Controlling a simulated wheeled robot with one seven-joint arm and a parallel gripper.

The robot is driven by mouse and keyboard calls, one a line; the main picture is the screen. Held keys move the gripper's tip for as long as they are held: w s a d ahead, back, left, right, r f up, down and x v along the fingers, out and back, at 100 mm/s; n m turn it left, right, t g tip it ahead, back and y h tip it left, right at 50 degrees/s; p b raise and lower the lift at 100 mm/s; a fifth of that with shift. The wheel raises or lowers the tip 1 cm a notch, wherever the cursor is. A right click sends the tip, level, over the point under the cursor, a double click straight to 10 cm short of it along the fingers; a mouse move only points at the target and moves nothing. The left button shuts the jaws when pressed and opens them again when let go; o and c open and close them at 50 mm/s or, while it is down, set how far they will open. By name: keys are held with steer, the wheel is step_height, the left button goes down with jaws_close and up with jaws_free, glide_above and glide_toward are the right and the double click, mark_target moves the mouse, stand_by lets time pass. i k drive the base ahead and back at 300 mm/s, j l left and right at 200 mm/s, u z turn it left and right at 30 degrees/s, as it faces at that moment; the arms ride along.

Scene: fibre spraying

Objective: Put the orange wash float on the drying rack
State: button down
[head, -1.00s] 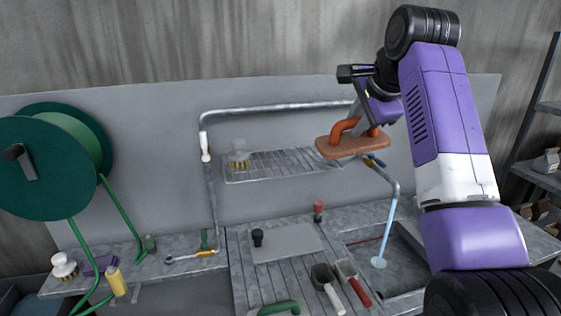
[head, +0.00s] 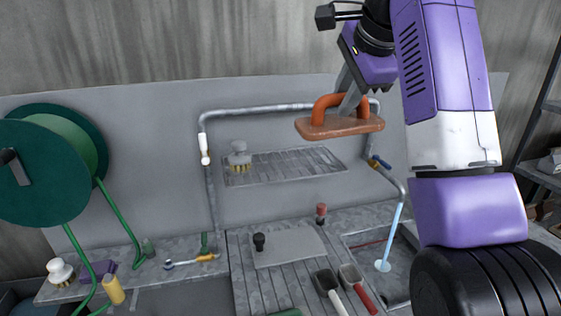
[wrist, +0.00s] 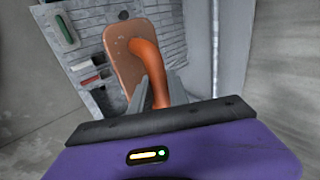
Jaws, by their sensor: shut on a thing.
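The orange wash float (head: 340,126) has a flat brownish-orange plate and an orange loop handle. My gripper (head: 350,104) is shut on the handle and holds the float in the air, plate down and roughly level in the head view. In the wrist view the float (wrist: 124,62) shows with its handle between my gripper's fingers (wrist: 158,88). The drying rack (head: 285,168) is a wire shelf on the grey back panel. In the head view the float appears above and to the right of the rack, clear of it.
A white-topped brush (head: 239,157) stands at the rack's left end; the rest of the rack is bare. A metal pipe (head: 265,112) runs behind the rack and float. Below are a slatted draining board (head: 262,290), scoops (head: 328,284) and a sink with running water (head: 392,240).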

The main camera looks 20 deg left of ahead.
mark_target(296, 162)
steer(key=i+j, duration=0.75)
